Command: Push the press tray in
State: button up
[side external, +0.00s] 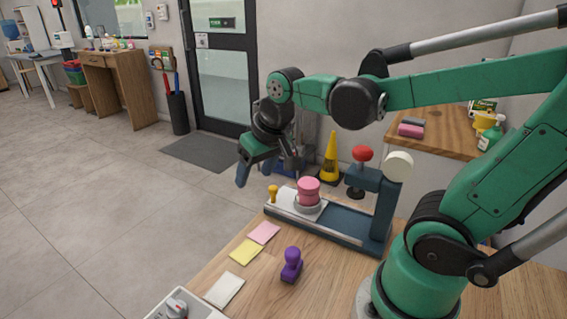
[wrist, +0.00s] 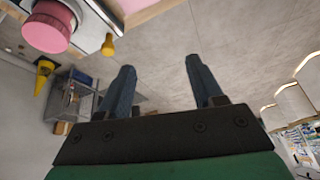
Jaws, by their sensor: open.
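The press (side external: 378,205) stands on the wooden counter, with a dark blue frame, a red knob (side external: 362,153) on top and a pale round wheel at its side. Its light tray (side external: 284,207) extends out to the left of the upright. A pink round piece (side external: 308,188) sits in a grey ring on the tray, and a small yellow knob (side external: 272,193) stands at the tray's outer end. My gripper (side external: 242,180) is open and empty in the air beyond that end. In the wrist view the pink piece (wrist: 47,30) and yellow knob (wrist: 108,46) lie upper left of the fingers (wrist: 158,80).
A purple stamp (side external: 291,265), pink and yellow notes (side external: 246,252), a white pad (side external: 224,290) and a white box (side external: 183,306) lie on the near counter. A yellow cone (side external: 330,160) stands behind the press. Open floor lies to the left.

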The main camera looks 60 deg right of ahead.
aim_at(273, 187)
jog(key=w+d+f+m+g, duration=0.1)
jog(key=d, duration=0.1)
jog(key=d+f+m+g, duration=0.1)
jog(key=d+m, duration=0.1)
jog(key=d, duration=0.1)
jog(key=w+d+f+m+g, duration=0.1)
jog(key=d+m+g, duration=0.1)
jog(key=d, duration=0.1)
jog(key=shift+w+d+f+y, duration=0.15)
jog(key=shift+w+d+y, duration=0.1)
jog(key=shift+w+y, duration=0.1)
jog(key=shift+d+f+m+g, duration=0.2)
jog(key=shift+d+m+g, duration=0.1)
jog(key=shift+m, duration=0.1)
jog(key=shift+f, duration=2.8)
grip_shut()
